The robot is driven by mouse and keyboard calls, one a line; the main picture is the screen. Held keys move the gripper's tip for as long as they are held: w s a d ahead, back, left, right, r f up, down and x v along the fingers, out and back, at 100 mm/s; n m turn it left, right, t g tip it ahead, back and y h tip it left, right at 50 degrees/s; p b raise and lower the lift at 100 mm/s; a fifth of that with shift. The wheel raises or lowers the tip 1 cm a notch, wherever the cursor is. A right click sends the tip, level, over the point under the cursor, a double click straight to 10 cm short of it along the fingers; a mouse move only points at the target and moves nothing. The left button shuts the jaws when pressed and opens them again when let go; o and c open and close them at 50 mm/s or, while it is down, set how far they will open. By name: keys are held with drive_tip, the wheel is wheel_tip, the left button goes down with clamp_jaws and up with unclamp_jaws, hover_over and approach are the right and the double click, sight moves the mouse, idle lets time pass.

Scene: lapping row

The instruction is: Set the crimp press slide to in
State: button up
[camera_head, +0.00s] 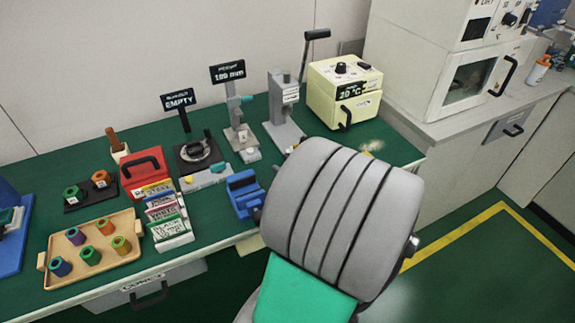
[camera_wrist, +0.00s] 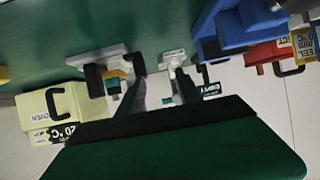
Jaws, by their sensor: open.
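A grey upright press with a long black-handled lever (camera_head: 280,112) stands near the back of the green bench, left of the cream oven. I take it to be the crimp press; its label is too small to read. Its slide cannot be told apart. In the wrist view, which is upside down, a grey base (camera_wrist: 88,56), probably of this press, lies left of the jaws. My gripper (camera_wrist: 157,66) is open, with a dark finger on each side and a gap between. In the head view my grey arm hides the gripper. No contact with the press can be made out.
A gauge stand (camera_head: 237,125) with a 1.00 mm sign stands left of the press. The cream oven (camera_head: 335,95) is right. A blue vise-like block (camera_head: 243,192), a red box (camera_head: 146,172) and a wooden tray of spools (camera_head: 75,270) crowd the left and front.

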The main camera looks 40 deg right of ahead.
drive_tip(key=shift+s+d+m+h, duration=0.2)
drive_tip(key=shift+s+d+h, duration=0.15)
drive_tip(key=shift+d, duration=0.25)
drive_tip(key=shift+s+d+m+h, duration=0.2)
drive_tip(key=shift+s+d+h, duration=0.1)
drive_tip(key=shift+d, duration=0.25)
drive_tip(key=shift+d+t, duration=0.3)
drive_tip(key=shift+d, duration=0.05)
drive_tip(key=x, duration=0.7)
drive_tip(key=shift+w, duration=0.25)
drive_tip(key=shift+c, duration=0.2)
clamp_jaws()
